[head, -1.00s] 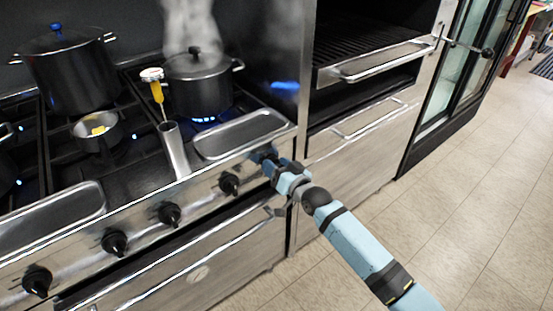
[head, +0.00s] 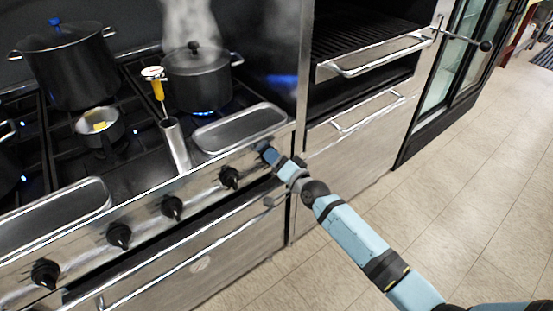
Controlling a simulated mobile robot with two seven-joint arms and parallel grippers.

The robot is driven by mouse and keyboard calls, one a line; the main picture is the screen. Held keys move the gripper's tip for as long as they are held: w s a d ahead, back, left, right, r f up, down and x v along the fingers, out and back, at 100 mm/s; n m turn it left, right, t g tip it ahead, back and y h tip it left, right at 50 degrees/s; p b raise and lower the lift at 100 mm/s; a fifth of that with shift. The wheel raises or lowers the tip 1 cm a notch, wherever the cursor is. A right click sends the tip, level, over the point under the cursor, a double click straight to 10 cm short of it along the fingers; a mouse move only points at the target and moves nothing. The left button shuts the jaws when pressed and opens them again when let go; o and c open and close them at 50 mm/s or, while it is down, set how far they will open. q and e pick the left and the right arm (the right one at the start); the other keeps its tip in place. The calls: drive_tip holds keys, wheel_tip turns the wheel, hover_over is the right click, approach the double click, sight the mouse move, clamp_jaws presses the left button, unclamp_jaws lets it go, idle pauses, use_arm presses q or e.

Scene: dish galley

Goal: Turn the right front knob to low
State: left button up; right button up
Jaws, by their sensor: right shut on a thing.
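The stove's front panel (head: 145,228) carries a row of black knobs, one of them this knob (head: 230,177) just left of my right gripper. My right gripper (head: 266,152) is at the right end of the panel, shut on the rightmost knob, which the gripper hides. I cannot read the knob's setting. A black lidded pot (head: 197,82) stands on the back right burner, steaming, with a blue flame (head: 203,113) under it. My left gripper is out of view.
A tall black pot (head: 70,70) and a small pan (head: 98,127) stand to the left. A thermometer with a yellow stem (head: 158,88) stands in a metal cylinder (head: 175,145). Metal trays (head: 240,127) lie on the stove top. The tiled floor (head: 440,210) at right is clear.

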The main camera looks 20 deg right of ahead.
idle(0.3)
drive_tip(key=o, duration=0.9)
drive_tip(key=p+v, duration=0.1)
drive_tip(key=v, duration=1.2)
drive_tip(key=shift+s+d+r, duration=0.1)
drive_tip(key=shift+s, duration=0.25)
